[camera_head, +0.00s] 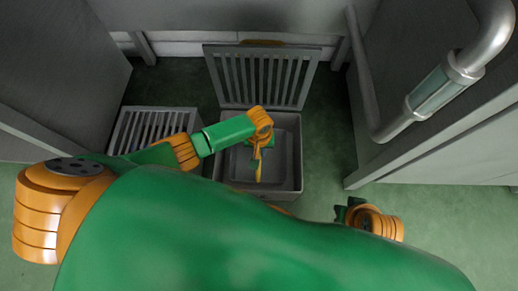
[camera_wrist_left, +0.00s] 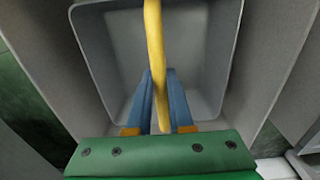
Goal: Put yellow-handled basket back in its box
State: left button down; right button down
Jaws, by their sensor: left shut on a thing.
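The grey basket (camera_head: 281,165) has a yellow handle (camera_head: 258,170) and shows within the walls of an open grey box (camera_head: 297,188). I cannot tell whether the basket rests on the box's floor. My left gripper (camera_head: 257,150) reaches down over it. In the left wrist view, the blue fingers of the left gripper (camera_wrist_left: 160,100) are shut on the yellow handle (camera_wrist_left: 154,50), with the basket's rounded grey inside (camera_wrist_left: 115,60) beyond. My right gripper (camera_head: 345,211) is partly hidden at the lower right, away from the box; its fingers are too unclear to judge.
The box's slatted lid (camera_head: 262,78) stands open at the back. A second box with a shut slatted lid (camera_head: 150,128) is at the left. Grey cabinets stand on both sides, and a thick pipe (camera_head: 430,98) is at the right. Green floor (camera_head: 325,160) is clear right of the box.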

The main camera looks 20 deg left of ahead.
pick_arm(q)
jog(key=shift+c, duration=0.5)
grip_release()
jog(key=shift+f, duration=0.1)
notch_tip(320, 180, up, 10)
jog(key=p, duration=1.1)
jog(key=shift+r+p, duration=0.2)
jog(key=shift+p, duration=0.1)
jog(key=shift+f, duration=0.15)
